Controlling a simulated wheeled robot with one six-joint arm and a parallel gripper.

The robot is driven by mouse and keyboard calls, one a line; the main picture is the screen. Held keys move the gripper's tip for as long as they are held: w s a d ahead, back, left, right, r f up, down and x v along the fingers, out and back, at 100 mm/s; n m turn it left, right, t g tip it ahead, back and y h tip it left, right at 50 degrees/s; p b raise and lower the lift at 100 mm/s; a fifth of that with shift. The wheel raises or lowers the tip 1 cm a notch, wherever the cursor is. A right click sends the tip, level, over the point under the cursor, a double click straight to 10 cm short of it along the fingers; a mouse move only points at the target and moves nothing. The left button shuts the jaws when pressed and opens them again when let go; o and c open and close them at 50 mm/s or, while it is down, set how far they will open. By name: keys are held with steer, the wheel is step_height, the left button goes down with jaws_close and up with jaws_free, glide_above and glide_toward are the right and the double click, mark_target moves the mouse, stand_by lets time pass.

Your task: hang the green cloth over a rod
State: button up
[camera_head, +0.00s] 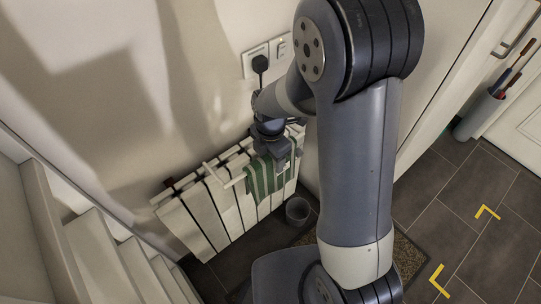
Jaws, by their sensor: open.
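The green cloth (261,183), with pale stripes, hangs down in front of the white radiator (208,215). It appears draped over the light rod (234,182) that runs along the radiator's front, near its right end. My gripper (284,160) is just above and to the right of the cloth, close to its upper edge. I cannot tell whether it touches the cloth. The fingers are small and dark in this view, and my arm hides part of the area to their right. The gripper is open.
A grey bin (297,210) stands on the floor below. White stairs (105,255) are at the lower left. Dark tiled floor at the right is mostly clear, with an umbrella holder (479,113) by the door.

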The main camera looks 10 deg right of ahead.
step_height(320, 180, up, 11)
steer(key=shift+f+p, duration=0.1)
steer(key=shift+p, duration=0.55)
step_height(320, 180, down, 10)
steer(key=shift+r, duration=0.1)
steer(key=shift+r+p, duration=0.35)
steer(key=shift+r, duration=0.4)
